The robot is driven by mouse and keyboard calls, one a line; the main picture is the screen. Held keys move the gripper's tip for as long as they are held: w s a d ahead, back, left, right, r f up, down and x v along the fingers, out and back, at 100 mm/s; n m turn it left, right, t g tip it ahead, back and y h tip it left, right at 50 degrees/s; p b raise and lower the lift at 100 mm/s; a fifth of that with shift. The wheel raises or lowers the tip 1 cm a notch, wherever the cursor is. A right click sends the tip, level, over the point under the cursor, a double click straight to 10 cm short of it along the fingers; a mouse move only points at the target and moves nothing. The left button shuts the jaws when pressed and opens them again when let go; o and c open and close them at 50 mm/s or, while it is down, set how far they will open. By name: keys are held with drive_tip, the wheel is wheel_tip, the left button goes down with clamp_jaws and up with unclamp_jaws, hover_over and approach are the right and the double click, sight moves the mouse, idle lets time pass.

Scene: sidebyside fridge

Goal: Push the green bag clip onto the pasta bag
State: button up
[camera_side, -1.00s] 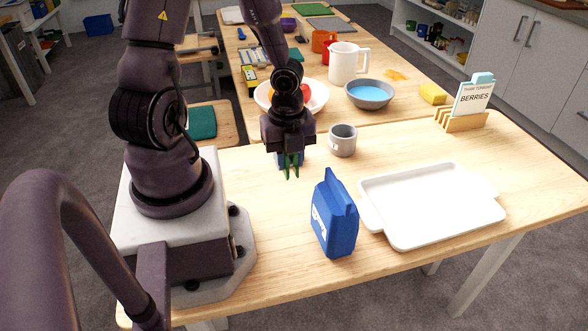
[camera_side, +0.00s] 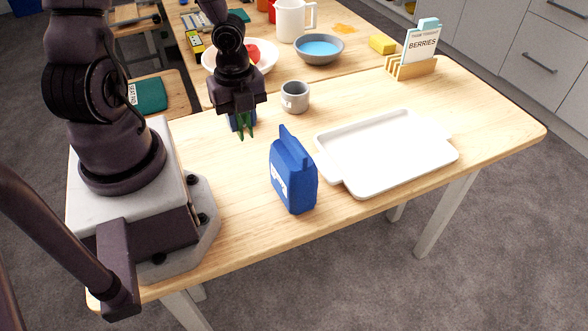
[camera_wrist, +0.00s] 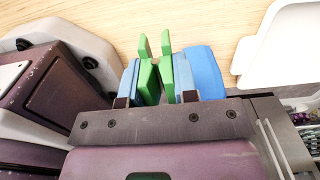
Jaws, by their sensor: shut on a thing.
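The pasta bag (camera_side: 293,178) is a blue carton-like bag with a crimped top. It stands upright on the near part of the table. My gripper (camera_side: 240,119), with blue fingers, is shut on the green bag clip (camera_side: 245,131). It holds the clip with its prongs pointing down, to the left of and behind the bag, apart from it. In the wrist view the clip (camera_wrist: 149,80) sits between my gripper's blue fingers (camera_wrist: 158,82), its two prongs slightly apart. A blue block shape beside the fingers there may be the bag; I cannot tell.
A white tray (camera_side: 375,182) lies right of the bag, close to it. A grey mug (camera_side: 295,96) stands behind, right of my gripper. A wooden rack with a BERRIES card (camera_side: 421,44) is at the back right. Bowls and a white pitcher (camera_side: 290,20) stand farther back.

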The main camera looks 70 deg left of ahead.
wheel_tip(320, 180, up, 17)
hover_over(293, 140)
wheel_tip(293, 140, down, 4)
drive_tip(key=shift+f, duration=0.65)
drive_tip(key=shift+f, duration=0.1)
idle(0.4)
drive_tip(key=shift+f, duration=2.8)
drive_tip(key=shift+f, duration=1.55)
drive_tip(key=o, duration=0.9)
